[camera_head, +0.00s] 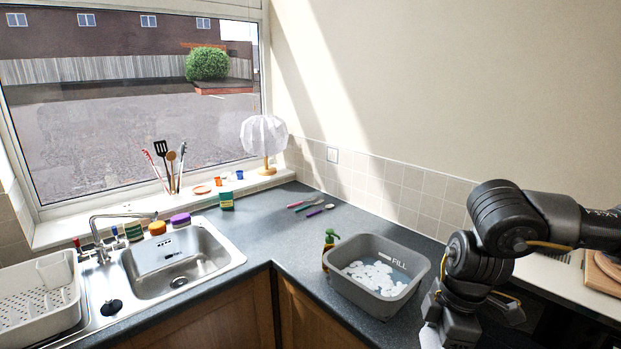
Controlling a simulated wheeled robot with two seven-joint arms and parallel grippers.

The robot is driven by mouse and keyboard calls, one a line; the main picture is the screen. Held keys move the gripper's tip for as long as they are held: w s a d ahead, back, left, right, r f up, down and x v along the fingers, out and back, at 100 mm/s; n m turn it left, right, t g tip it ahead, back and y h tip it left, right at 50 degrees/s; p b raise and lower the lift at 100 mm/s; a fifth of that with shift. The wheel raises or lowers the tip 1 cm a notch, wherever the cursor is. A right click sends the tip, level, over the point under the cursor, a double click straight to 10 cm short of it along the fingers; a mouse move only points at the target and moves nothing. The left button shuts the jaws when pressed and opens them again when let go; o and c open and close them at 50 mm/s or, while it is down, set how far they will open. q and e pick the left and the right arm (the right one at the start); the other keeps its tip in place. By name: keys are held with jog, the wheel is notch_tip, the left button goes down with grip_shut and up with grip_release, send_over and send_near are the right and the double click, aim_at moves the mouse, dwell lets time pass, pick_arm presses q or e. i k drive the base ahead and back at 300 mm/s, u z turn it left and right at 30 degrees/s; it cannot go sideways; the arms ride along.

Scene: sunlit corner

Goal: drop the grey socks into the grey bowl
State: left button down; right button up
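A grey rectangular tub (344,284) marked FILL stands on the counter right of centre. I do not see any grey socks. My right arm comes in from the right and bends down just right of the tub, and its lower end is cut off by the bottom edge. The fingers of my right gripper do not show. My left gripper is not in view.
A green-topped bottle (328,250) stands close to the tub's left side. The steel sink (215,262) and a white dish rack (40,308) are at the left. Coloured utensils (308,206) lie behind the tub. The counter (275,228) between sink and tub is clear.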

aim_at(374, 281)
jog(key=i, duration=1.45)
